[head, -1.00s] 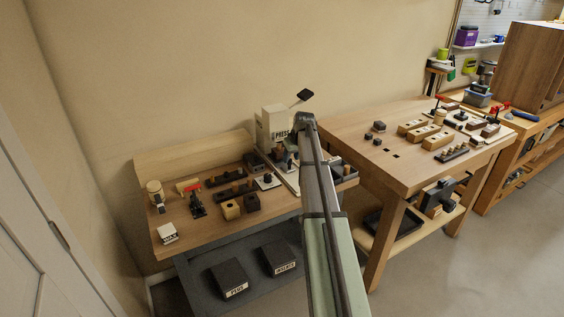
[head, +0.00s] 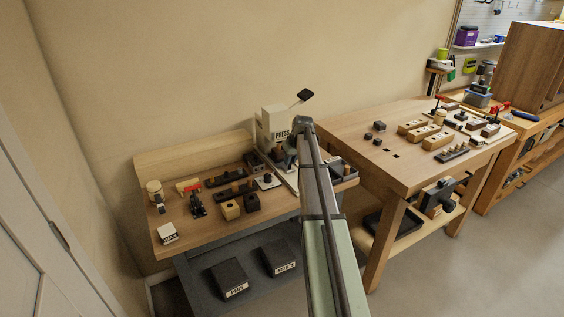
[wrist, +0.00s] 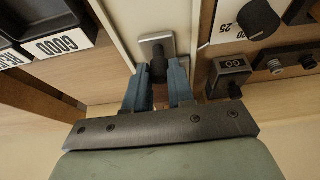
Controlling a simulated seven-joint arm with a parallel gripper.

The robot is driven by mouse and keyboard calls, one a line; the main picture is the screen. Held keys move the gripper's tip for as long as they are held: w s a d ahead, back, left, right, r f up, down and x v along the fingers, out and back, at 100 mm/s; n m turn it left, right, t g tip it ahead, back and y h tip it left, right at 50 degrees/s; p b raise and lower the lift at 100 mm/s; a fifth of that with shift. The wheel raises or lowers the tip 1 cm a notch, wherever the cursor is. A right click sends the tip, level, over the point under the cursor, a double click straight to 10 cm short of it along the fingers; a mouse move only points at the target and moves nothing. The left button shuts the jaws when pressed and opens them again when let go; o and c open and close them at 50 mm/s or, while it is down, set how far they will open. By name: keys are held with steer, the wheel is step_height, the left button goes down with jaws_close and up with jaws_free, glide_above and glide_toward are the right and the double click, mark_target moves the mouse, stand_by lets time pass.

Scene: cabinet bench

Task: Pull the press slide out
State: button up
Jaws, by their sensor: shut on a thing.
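The cream press (head: 275,125), marked PRESS, stands at the back right of the left bench, with a black-ended lever on top. In the wrist view a pale strip (wrist: 125,18) runs from the press area and carries a metal plate (wrist: 152,42) with a dark knob (wrist: 158,66); this looks like the press slide. My gripper (wrist: 159,78) has its two blue fingers on either side of the knob and is shut on it. In the head view my arm hides part of the slide and most of the gripper.
In the wrist view, a bin labelled GOOD (wrist: 60,42) lies left of the strip, and a dark block marked GO (wrist: 233,70) sits close on the right. Several blocks and fixtures cover the left bench; a second bench (head: 380,175) stands right.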

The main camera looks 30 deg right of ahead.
steer(key=shift+s+g, duration=1)
steer(key=shift+s, duration=0.8)
steer(key=shift+s+g, duration=1.2)
steer(key=shift+s, duration=0.65)
steer(key=shift+s, duration=1.65)
steer(key=shift+s, duration=0.75)
